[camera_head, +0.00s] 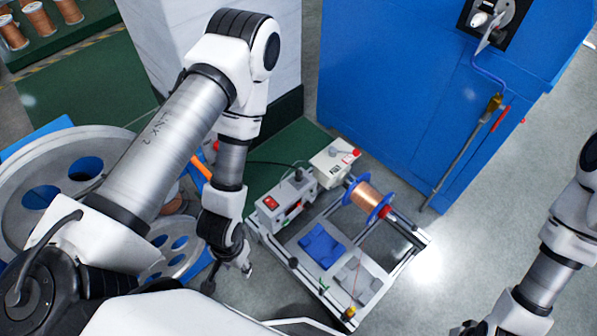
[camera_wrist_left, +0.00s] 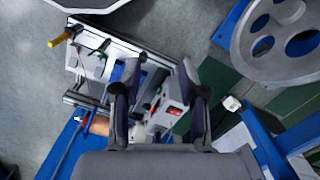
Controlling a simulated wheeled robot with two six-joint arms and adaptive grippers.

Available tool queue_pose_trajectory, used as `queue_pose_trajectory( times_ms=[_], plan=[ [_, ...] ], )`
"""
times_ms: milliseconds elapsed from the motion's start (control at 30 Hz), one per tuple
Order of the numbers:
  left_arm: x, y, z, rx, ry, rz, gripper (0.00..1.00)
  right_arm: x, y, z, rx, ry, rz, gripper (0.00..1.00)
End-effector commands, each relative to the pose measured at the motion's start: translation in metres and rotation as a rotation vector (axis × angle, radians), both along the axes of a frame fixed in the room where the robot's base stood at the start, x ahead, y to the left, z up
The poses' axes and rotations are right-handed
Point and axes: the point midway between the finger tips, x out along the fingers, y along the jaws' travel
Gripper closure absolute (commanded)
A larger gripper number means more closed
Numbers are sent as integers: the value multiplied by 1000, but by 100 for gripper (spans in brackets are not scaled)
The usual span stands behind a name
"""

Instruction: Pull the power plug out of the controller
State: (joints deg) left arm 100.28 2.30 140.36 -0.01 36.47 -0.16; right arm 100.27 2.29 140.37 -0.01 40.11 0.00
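The controller (camera_head: 285,202) looks like a light box with a red switch, on the back left of a small framed bench. A black plug-like piece (camera_head: 298,176) stands at its top, where a black cable comes in from the left. My left gripper (camera_head: 240,268) hangs in front and left of the controller, apart from it. In the left wrist view its two fingers (camera_wrist_left: 160,72) are spread with nothing gripped, and the controller (camera_wrist_left: 172,105) shows partly behind the right finger. The plug is not clear there. Only part of my right gripper (camera_head: 470,328) shows at the bottom edge.
A second light box (camera_head: 335,160) with a red knob and a copper wire spool (camera_head: 370,199) are on the bench. A blue block (camera_head: 321,243) lies in its middle. Large grey pulleys (camera_head: 60,165) stand left; a blue cabinet (camera_head: 420,90) stands behind.

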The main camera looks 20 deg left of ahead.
Motion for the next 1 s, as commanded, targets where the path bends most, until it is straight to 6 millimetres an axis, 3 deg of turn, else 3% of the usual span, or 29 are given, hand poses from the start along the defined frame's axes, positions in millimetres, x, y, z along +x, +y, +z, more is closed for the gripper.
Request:
queue_pose_trajectory(
  times_ms=[67, 167, 300, 367, 400, 467, 500, 600, 633, 700, 867, 1000],
  plan=[
    [-6, 0, -5, -4, 76, -5, 43, 0, 0, 0, 0, 0, 0, 100],
    [22, 0, -29, -10, 154, -15, 43, 0, 0, -5, 0, 0, 0, 100],
    [119, 5, -89, -13, 173, -30, 43, 0, 0, -56, 0, 0, 0, 100],
    [167, 7, -105, -11, 154, -35, 43, 0, 0, -80, 0, 1, 0, 100],
    [200, 9, -114, -9, 135, -37, 43, 0, 0, -97, 0, 1, 0, 100],
    [253, 12, -123, -5, 91, -40, 43, 0, 0, -127, 0, 0, 0, 100],
    [289, 15, -126, -1, 52, -40, 43, 0, 0, -148, 0, 0, 0, 100],
    [367, 20, -122, 7, -79, -39, 43, 0, 0, -195, 0, 1, 0, 100],
    [384, 21, -120, 9, -119, -37, 43, -1, 0, -205, 0, 1, 0, 100],
    [402, 22, -117, 11, -167, -36, 43, 0, 0, -220, 0, 1, 0, 100],
    [407, 22, -114, 11, -185, -35, 43, 0, 0, -227, 0, 0, 0, 100],
    [408, 22, -128, 11, -184, -36, 43, 0, 0, -228, 0, -1, 0, 100]
  ],
)
